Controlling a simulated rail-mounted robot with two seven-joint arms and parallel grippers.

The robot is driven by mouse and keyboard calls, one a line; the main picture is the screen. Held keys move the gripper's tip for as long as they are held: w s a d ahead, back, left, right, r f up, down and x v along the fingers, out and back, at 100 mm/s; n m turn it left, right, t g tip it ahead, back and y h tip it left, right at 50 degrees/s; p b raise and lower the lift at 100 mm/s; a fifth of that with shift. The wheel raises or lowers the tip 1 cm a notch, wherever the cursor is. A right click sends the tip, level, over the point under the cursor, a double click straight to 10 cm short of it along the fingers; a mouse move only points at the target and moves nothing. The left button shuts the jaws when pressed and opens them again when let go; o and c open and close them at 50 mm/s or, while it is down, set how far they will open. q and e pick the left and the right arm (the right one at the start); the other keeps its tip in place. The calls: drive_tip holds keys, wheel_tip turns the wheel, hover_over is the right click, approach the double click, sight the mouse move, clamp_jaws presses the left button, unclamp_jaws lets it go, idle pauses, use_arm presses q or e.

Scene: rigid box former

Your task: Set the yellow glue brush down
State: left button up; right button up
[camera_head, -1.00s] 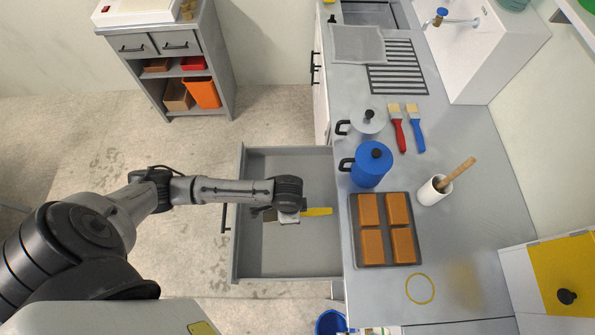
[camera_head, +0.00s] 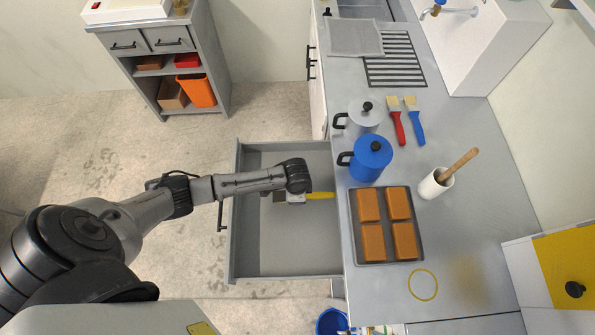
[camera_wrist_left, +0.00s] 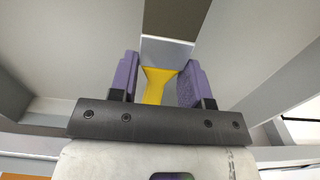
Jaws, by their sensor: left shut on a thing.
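The yellow glue brush (camera_head: 320,195) is held in my left gripper (camera_head: 296,198) over the open grey drawer (camera_head: 262,262). Its yellow handle points right, toward the counter, and its bristles point left. In the left wrist view the yellow brush (camera_wrist_left: 158,86) lies between the purple finger pads of my left gripper (camera_wrist_left: 158,80), with its pale ferrule and dark bristles pointing away. I cannot tell whether the brush touches the drawer floor. My right gripper is not in view.
The grey counter (camera_head: 470,235) bears a tray (camera_head: 352,235) of brown blocks, a blue pot (camera_head: 372,160), a grey pot (camera_head: 362,118), red (camera_head: 397,125) and blue (camera_head: 415,125) brushes, and a white holder (camera_head: 432,187). A yellow ring (camera_head: 423,285) marks bare counter. The drawer's visible floor is clear.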

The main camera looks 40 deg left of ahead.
sight(286, 205)
use_arm(q)
drive_tip(key=shift+w+f, duration=0.25)
drive_tip(key=shift+f, duration=0.05)
wheel_tip(286, 205, down, 3)
drive_tip(key=shift+b, duration=0.4)
drive_tip(key=shift+f, duration=0.35)
drive_tip(key=shift+f, duration=0.1)
drive_tip(key=o, duration=1)
